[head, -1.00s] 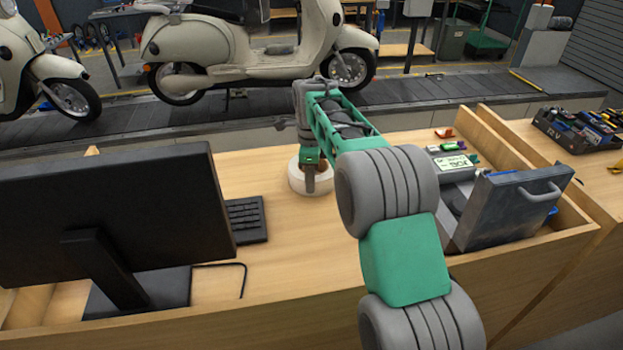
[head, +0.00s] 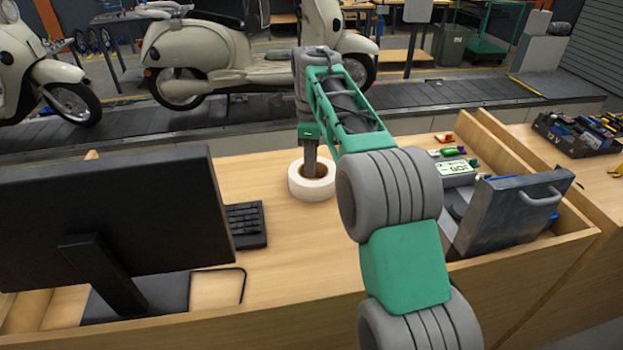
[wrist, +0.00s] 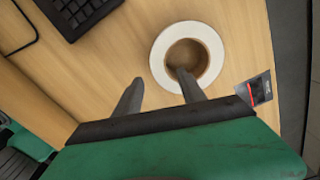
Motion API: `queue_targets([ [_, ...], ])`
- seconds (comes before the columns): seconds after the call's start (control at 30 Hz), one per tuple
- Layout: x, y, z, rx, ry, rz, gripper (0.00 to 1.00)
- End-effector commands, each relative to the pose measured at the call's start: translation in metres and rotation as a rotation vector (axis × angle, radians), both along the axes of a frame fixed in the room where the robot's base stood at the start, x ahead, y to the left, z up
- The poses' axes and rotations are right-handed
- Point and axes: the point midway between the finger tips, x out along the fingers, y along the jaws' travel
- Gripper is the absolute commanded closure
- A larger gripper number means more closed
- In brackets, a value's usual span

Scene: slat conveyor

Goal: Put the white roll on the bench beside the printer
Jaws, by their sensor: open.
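The white roll (head: 312,184) lies flat on the wooden bench (head: 280,240), between the keyboard and the printer. It also shows in the wrist view (wrist: 213,40), with its brown core facing up. My gripper (head: 310,170) is above the roll and pointing down. In the wrist view my gripper (wrist: 158,85) is open, with one fingertip over the roll's core hole and the other outside the ring, to its left. Whether a finger reaches into the hole or touches the roll, I cannot tell. The printer (head: 458,172), a grey unit with a lit display, stands to the right, partly hidden by my arm.
A monitor (head: 110,220) and a black keyboard (head: 245,224) stand on the left. A grey lid with a handle (head: 510,208) rises at the right. A small dark card (wrist: 257,88) lies near the roll. The slat conveyor (head: 210,125) with scooters runs behind.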

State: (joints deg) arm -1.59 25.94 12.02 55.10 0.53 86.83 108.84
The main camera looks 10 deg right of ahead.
Motion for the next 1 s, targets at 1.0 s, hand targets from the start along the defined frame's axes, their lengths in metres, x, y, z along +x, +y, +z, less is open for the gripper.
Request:
queue_targets([
  [1.0,-0.275,-0.012,-0.051,-0.297,-0.214,1.861,0.52],
])
